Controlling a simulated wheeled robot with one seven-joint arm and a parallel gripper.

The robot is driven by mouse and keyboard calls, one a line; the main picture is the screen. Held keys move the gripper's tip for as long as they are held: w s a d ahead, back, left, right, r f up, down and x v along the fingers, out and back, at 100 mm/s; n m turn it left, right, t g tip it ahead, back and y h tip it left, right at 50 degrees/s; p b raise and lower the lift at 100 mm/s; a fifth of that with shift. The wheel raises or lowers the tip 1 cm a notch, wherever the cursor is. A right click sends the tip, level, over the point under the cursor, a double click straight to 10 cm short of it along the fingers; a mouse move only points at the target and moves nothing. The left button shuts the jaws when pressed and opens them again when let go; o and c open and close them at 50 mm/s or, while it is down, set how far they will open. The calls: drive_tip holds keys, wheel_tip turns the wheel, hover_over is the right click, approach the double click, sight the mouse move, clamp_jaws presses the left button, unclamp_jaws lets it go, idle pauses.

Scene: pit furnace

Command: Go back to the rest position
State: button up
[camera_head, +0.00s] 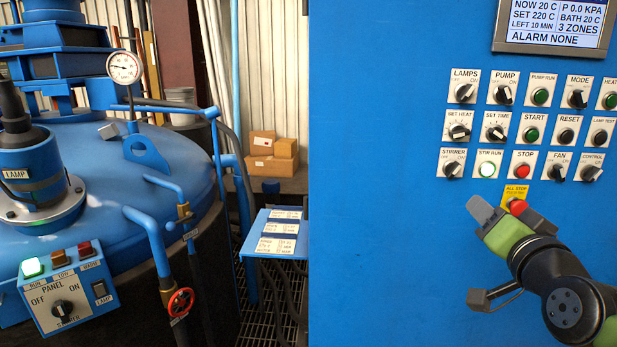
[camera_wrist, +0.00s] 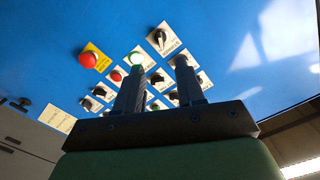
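My gripper (camera_head: 506,208) is at the lower right of the head view, in front of the blue control cabinet (camera_head: 380,200). It is just below the red all-stop button (camera_head: 518,206) on its yellow plate. In the wrist view my gripper (camera_wrist: 158,78) shows two dark fingers standing apart with nothing between them. They point toward the rows of knobs and buttons. The red all-stop button (camera_wrist: 88,60) is to the left of the fingers there. I cannot tell the exact distance between the fingertips and the cabinet face.
The STIR RUN lamp (camera_head: 487,170) glows green; the screen (camera_head: 553,24) reads ALARM NONE. At left stand the blue furnace lid (camera_head: 110,185), a gauge (camera_head: 123,68), pipes with a red valve wheel (camera_head: 181,302), and a small panel box (camera_head: 70,290). Boxes (camera_head: 274,157) lie behind.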

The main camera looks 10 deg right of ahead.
drive_tip(key=a+f+n+g+y+p, duration=0.3)
drive_tip(key=a+n+y, duration=0.1)
drive_tip(key=a, duration=0.7)
drive_tip(key=s+a+f+n+g+p, duration=0.2)
drive_tip(key=s+a+f+g, duration=0.2)
drive_tip(key=s, duration=0.4)
drive_tip(key=s+a+f+n+g+p, duration=0.1)
drive_tip(key=s+a+f+n+g, duration=0.2)
drive_tip(key=s+a+f, duration=0.3)
drive_tip(key=s+a+g, duration=0.1)
drive_tip(key=s, duration=0.2)
drive_tip(key=shift+f+g+y+p, duration=0.3)
drive_tip(key=shift+f+p, duration=0.05)
drive_tip(key=shift+f, duration=0.05)
drive_tip(key=shift+s, duration=0.1)
